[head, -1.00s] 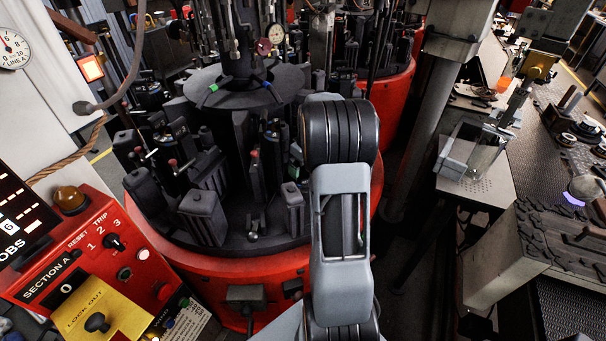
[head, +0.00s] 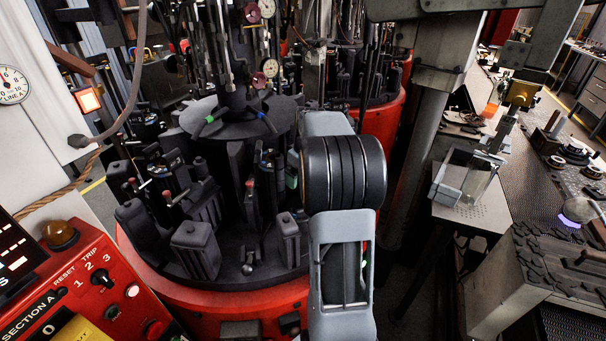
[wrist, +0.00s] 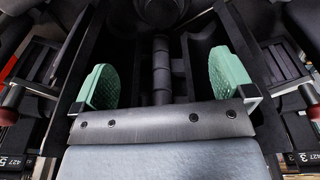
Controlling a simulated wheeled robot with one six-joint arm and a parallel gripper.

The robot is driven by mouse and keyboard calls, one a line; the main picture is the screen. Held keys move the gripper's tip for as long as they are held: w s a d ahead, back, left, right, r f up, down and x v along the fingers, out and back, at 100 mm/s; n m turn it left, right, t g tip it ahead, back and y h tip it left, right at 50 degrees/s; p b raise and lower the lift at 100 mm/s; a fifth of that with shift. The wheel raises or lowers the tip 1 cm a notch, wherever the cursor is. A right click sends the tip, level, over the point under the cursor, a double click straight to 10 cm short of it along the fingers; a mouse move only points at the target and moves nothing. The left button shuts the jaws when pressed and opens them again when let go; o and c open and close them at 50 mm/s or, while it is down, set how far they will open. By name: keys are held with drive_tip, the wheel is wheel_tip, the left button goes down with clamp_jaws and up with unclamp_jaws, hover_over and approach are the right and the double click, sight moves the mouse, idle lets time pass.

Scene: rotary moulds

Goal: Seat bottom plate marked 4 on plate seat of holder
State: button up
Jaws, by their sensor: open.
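My gripper (wrist: 164,84) shows in the wrist view, its two pale green dimpled pads wide apart with nothing held between them. Between and beyond the pads lies a dark mould fixture with a vertical stepped rod (wrist: 161,68) and a dark round part (wrist: 162,10) at the top edge. I cannot tell which part is the plate seat of the holder. I cannot make out a plate marked 4 in either view. In the head view my arm hides most of the gripper, over the right side of the mould table (head: 238,280).
Neighbouring stations flank the gripper closely, with number labels 5 (wrist: 12,162) on the left and 3 (wrist: 304,157) on the right. A red control panel (head: 85,285) stands at the left. A bench with a clear-sided bin (head: 468,177) stands at the right.

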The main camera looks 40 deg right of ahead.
drive_tip(key=shift+r, duration=0.1)
wheel_tip(320, 180, up, 7)
drive_tip(key=p, duration=0.5)
drive_tip(key=shift+p, duration=0.35)
idle(0.3)
drive_tip(key=s+a+t, duration=0.1)
drive_tip(key=s+a, duration=0.4)
drive_tip(key=a, duration=0.3)
drive_tip(key=s+a+m+t, duration=0.1)
drive_tip(key=s+a, duration=0.4)
drive_tip(key=a, duration=0.4)
drive_tip(key=s+a+r+m, duration=0.1)
drive_tip(key=s+a, duration=0.5)
drive_tip(key=a, duration=0.2)
drive_tip(key=shift+a+t, duration=0.2)
drive_tip(key=shift+t, duration=0.2)
